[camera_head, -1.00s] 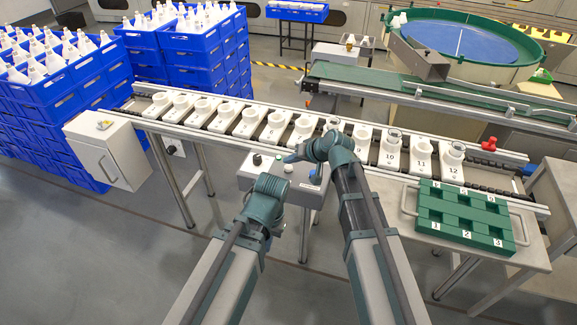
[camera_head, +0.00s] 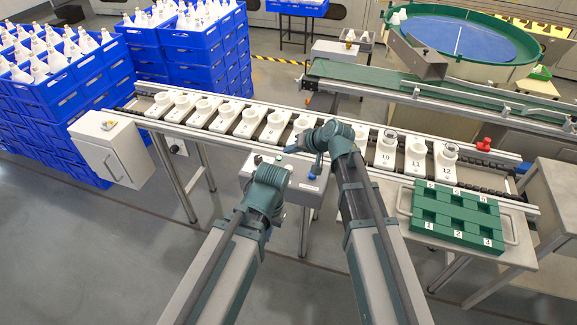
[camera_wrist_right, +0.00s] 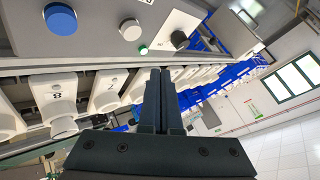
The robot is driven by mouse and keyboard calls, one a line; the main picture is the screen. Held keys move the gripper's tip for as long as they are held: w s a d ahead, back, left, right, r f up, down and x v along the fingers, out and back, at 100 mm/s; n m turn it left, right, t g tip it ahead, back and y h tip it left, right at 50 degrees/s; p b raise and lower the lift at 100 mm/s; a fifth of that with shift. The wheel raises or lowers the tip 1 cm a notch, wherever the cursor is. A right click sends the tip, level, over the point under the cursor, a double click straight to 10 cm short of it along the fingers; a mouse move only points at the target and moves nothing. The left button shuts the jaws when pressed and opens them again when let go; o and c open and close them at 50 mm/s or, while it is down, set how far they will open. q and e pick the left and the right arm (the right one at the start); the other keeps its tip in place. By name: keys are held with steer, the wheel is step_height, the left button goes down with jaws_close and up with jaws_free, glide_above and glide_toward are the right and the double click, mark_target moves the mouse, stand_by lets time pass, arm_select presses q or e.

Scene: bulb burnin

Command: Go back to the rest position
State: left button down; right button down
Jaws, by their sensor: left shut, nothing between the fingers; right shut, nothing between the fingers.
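My left gripper (camera_head: 280,163) is the lower one in the head view, near the front of a grey control box. Its fingers are small and partly hidden by its wrist. My right gripper (camera_head: 300,147) is just above and beyond it, pointing left near the front edge of the conveyor. In the right wrist view my right gripper (camera_wrist_right: 163,98) is shut, with its two dark fingers together and nothing between them. The control box (camera_wrist_right: 105,22) with blue, silver and green buttons and a black knob shows above the fingers there.
A conveyor (camera_head: 500,183) carries a row of numbered white sockets (camera_head: 415,160), some holding clear bulbs. A green numbered tray (camera_head: 458,217) lies on a side table at right. Blue crates (camera_head: 75,100) of white bulbs stand at left. The floor in front is clear.

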stand_by(0.5)
